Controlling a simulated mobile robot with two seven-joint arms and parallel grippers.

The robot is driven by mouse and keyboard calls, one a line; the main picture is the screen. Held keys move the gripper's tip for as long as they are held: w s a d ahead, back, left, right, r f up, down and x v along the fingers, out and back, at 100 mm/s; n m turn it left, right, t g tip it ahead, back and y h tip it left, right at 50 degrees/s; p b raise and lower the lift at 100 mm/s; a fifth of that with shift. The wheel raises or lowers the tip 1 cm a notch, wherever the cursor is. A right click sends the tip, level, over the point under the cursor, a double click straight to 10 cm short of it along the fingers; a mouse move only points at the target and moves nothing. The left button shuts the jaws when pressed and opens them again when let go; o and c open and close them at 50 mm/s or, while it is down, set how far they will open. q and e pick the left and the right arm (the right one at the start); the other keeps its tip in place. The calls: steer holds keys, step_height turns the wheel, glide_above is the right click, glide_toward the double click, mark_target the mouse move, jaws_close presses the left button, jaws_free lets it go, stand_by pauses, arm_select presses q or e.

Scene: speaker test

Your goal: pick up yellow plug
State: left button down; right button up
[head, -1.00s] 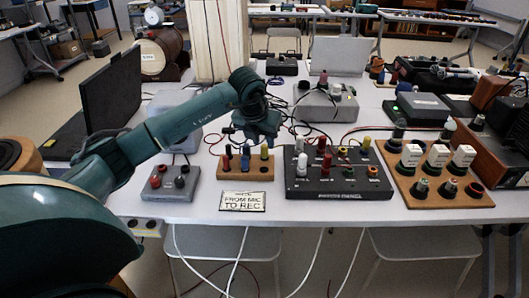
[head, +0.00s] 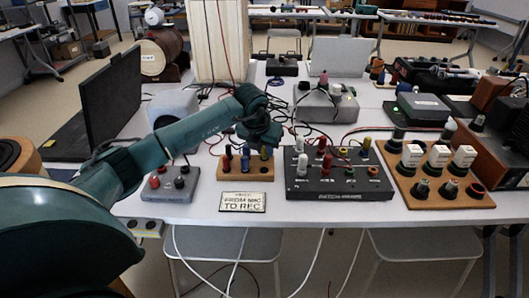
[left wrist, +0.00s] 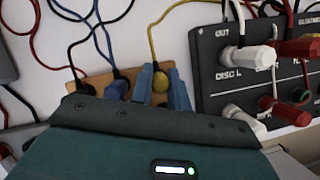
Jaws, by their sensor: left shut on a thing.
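The yellow plug (left wrist: 160,80) stands in the wooden block (left wrist: 97,80), with a yellow cable running up from it. My left gripper (left wrist: 162,90) has its blue fingers on both sides of this plug and is shut on it. In the head view the left gripper (head: 264,146) comes down over the right end of the block (head: 250,174), and the yellow plug (head: 265,154) shows just below it. The plug still appears to sit in the block. A blue plug (left wrist: 117,87) and a black plug (left wrist: 84,88) stand to its left. My right gripper is not in view.
A black patch panel (head: 335,193) with several plugs stands close on the right. A label card (head: 243,202) lies in front of the block. Loose cables cross the table behind.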

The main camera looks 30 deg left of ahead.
arm_select(q)
steer(key=shift+r, duration=0.15)
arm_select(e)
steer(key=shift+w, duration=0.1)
arm_select(q)
steer(key=shift+r, duration=0.35)
step_height(320, 180, up, 8)
steer(key=shift+r+p, duration=0.25)
steer(key=shift+p, duration=0.1)
steer(key=shift+r, duration=0.3)
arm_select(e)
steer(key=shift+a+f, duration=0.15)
arm_select(q)
steer(key=shift+r, duration=0.1)
